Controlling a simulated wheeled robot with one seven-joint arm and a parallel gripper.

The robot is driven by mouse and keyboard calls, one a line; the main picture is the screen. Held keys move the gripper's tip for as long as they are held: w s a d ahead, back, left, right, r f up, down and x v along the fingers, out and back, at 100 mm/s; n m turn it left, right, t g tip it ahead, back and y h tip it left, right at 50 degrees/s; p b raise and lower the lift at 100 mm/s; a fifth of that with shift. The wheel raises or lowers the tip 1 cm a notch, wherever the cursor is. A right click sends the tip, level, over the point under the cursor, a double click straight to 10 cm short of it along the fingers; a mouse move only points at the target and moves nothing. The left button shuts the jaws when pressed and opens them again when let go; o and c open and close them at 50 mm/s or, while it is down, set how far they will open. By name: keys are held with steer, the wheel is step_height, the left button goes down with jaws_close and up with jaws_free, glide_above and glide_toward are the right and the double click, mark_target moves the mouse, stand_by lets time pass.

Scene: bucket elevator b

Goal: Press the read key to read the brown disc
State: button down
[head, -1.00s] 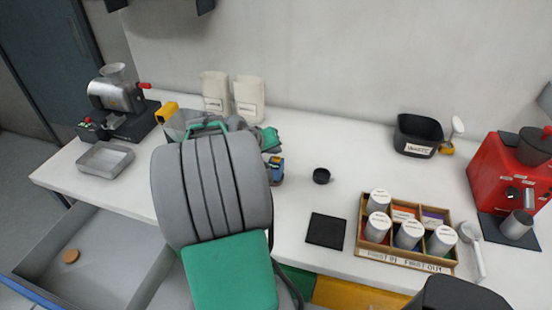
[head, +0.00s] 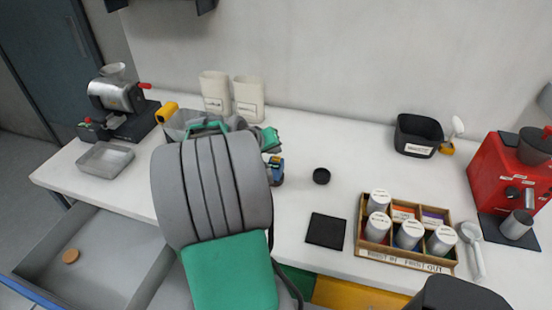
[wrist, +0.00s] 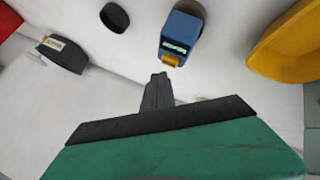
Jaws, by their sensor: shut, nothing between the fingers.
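A small blue reader (head: 277,172) stands on the white bench just right of my arm. In the wrist view, the blue reader (wrist: 181,32) shows a small display and a yellow key (wrist: 171,60) on the end facing my gripper. My gripper (wrist: 158,77) is shut and empty. In the picture its tips lie just below and left of the yellow key; I cannot tell the true gap. In the head view my arm mostly hides the gripper. A brown disc (head: 71,256) lies in the grey bin at lower left.
A round black cup (head: 321,176) and a black mat (head: 325,230) are right of the reader. A wooden rack (head: 408,264) of canisters stands further right. A yellow object (wrist: 290,42) is on the reader's other side. Two pale bags (head: 249,98) stand at the wall.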

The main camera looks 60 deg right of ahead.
mark_target(275, 160)
steer(key=shift+f+b, duration=0.35)
steer(key=shift+f, duration=0.05)
steer(key=shift+f+b, duration=0.4)
steer(key=shift+f, duration=0.05)
stand_by(0.5)
steer(key=shift+r, duration=0.15)
steer(key=shift+r+p, duration=0.55)
steer(key=shift+r, duration=0.15)
steer(key=shift+r+p, duration=1.7)
steer(key=shift+r, duration=0.9)
steer(key=shift+f, duration=0.1)
